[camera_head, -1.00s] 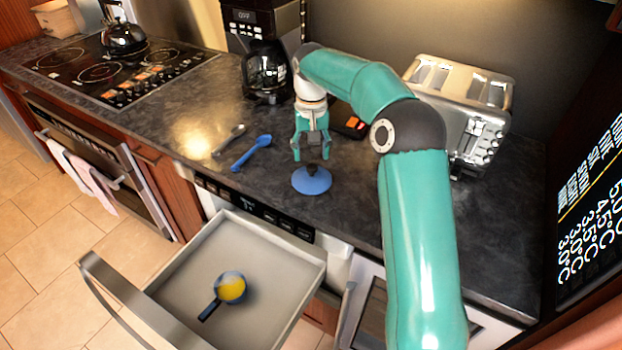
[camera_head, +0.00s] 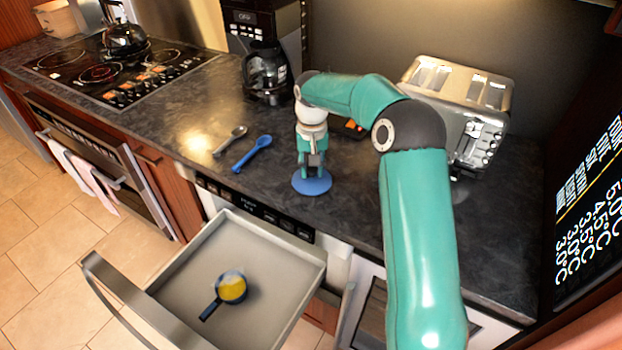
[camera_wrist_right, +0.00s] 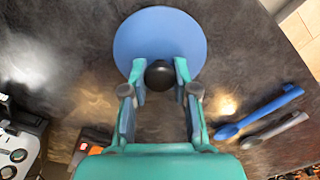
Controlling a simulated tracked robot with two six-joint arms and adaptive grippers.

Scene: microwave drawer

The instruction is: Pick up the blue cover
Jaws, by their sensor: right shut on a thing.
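The blue cover (camera_head: 312,186) is a flat round lid with a dark knob, lying on the dark counter in the head view. In the right wrist view the cover (camera_wrist_right: 160,38) is at the top and its black knob (camera_wrist_right: 159,75) is between the fingers. My right gripper (camera_head: 312,172) points down over the cover, shut on its knob. It also shows in the right wrist view (camera_wrist_right: 160,74). I cannot tell any gap between cover and counter. My left gripper is not in view.
A blue spoon (camera_head: 252,154) and a grey spoon (camera_head: 230,141) lie left of the cover. A toaster (camera_head: 460,105) stands behind my right arm, a coffee maker (camera_head: 266,72) at the back. An open drawer (camera_head: 185,270) below holds a blue pan (camera_head: 231,288) with yellow contents.

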